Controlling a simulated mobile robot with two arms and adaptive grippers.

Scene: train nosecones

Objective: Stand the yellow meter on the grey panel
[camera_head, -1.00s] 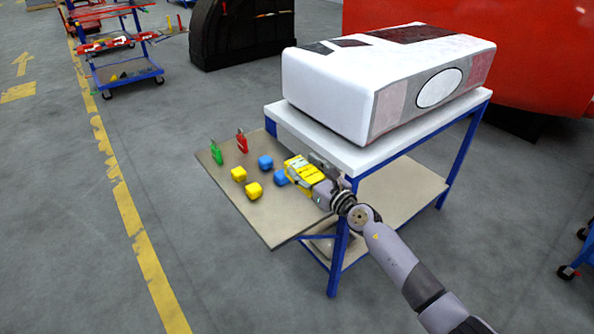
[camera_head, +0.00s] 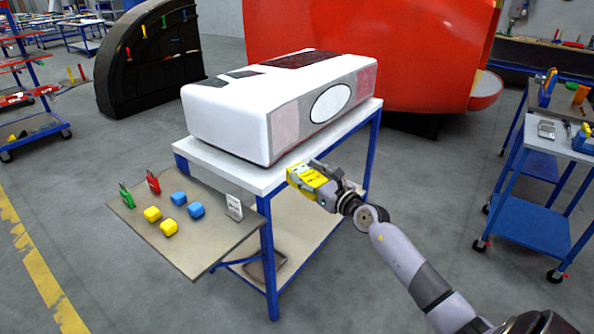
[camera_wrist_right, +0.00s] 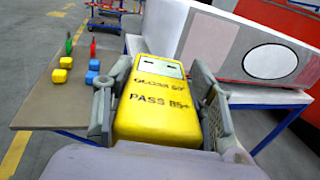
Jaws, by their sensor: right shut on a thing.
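The yellow meter (camera_head: 308,179) is held in my right gripper (camera_head: 325,188), in front of the long side of the white-topped table. In the right wrist view the yellow meter (camera_wrist_right: 157,105) sits between both fingers, with a pale display at its far end and dark lettering on its face. The flat grey-brown panel (camera_head: 195,245) sticks out at the table's left end, lower than the tabletop. The meter is to the right of this panel and clear of it. My left gripper is not in view.
A large white nosecone (camera_head: 260,110) covers most of the tabletop. The panel's front part is bare. A blue cart (camera_head: 535,210) stands right.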

